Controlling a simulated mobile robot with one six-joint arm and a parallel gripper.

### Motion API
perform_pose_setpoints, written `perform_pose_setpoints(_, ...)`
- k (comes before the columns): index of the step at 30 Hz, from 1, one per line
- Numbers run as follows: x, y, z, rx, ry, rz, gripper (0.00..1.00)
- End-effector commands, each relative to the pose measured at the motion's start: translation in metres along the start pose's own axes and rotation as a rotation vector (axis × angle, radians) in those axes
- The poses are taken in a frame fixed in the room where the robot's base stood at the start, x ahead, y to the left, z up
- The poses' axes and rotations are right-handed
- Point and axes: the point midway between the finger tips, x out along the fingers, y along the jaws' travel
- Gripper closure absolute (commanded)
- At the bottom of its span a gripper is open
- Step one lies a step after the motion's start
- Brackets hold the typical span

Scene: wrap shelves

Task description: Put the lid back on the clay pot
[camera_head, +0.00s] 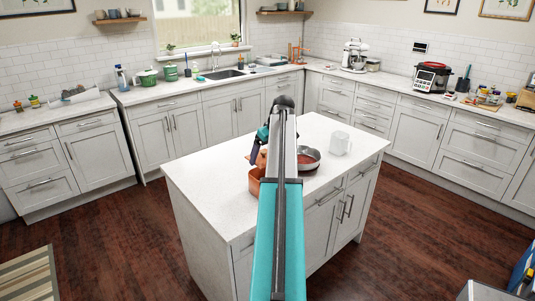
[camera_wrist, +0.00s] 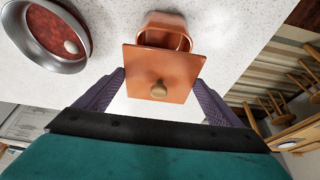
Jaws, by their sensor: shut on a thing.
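The square orange clay lid (camera_wrist: 150,65) with a round tan knob is between the two purple fingers of my gripper (camera_wrist: 158,78) in the wrist view. My gripper is shut on the lid's side edges. The orange clay pot (camera_wrist: 165,22) shows just past the lid's far edge, its opening partly in view and partly covered from sight. In the head view the pot (camera_head: 255,183) stands on the island, partly behind my arm. The lid (camera_head: 261,158) is held above it there. I cannot tell whether lid and pot touch.
A grey round pan (camera_head: 316,164) with red contents stands on the white island top (camera_head: 210,170), right of my arm. It also shows in the wrist view (camera_wrist: 72,67). A white mug (camera_head: 339,143) stands beyond it. The island's left part is clear.

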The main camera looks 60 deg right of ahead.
Motion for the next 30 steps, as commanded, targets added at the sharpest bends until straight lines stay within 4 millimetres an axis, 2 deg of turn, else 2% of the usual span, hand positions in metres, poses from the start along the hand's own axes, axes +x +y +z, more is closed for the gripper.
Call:
perform_pose_setpoints(21, 0.04, 0.0, 0.017, 0.0, 0.0, 0.0, 0.35)
perform_pose_setpoints(30, 0.049, 0.0, 0.02, 0.0, 0.0, 0.0, 0.35)
